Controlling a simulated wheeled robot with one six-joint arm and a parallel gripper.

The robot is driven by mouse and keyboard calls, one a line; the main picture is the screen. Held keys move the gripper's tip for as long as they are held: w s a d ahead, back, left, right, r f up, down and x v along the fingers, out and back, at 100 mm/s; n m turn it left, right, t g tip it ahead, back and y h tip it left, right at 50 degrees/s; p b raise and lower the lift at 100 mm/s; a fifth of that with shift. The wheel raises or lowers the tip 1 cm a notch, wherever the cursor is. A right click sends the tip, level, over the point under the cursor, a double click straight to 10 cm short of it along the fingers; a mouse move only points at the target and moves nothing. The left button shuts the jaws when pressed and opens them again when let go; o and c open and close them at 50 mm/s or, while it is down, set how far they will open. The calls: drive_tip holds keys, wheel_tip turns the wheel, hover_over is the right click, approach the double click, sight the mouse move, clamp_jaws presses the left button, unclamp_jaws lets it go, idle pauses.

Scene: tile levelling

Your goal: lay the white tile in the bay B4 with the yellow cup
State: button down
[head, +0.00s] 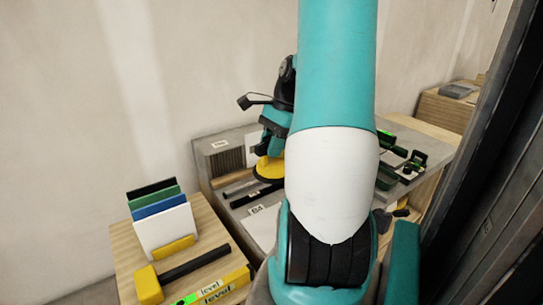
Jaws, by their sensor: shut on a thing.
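My gripper (272,143) is partly hidden by my arm. It is shut on the yellow cup (268,170), whose round yellow pad faces down over the grey bench near its back. The white tile (165,231) stands upright at the front of a rack on the wooden stand at left, before blue, green and black tiles. The B4 label (256,209) lies on the grey bench, left of my arm. A pale flat area (262,229) lies beside that label, partly hidden by my arm; I cannot tell what it is. No tile shows on the cup.
A yellow-headed mallet (148,285) with a black handle and a yellow level (215,290) lie on the stand before the tiles. Dark bars (243,188) lie on the grey bench. Green and black devices (403,165) sit right of my arm. A dark frame (495,150) rises at right.

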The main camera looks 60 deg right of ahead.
drive_tip(key=shift+r+p, duration=3.5)
drive_tip(key=shift+p, duration=0.35)
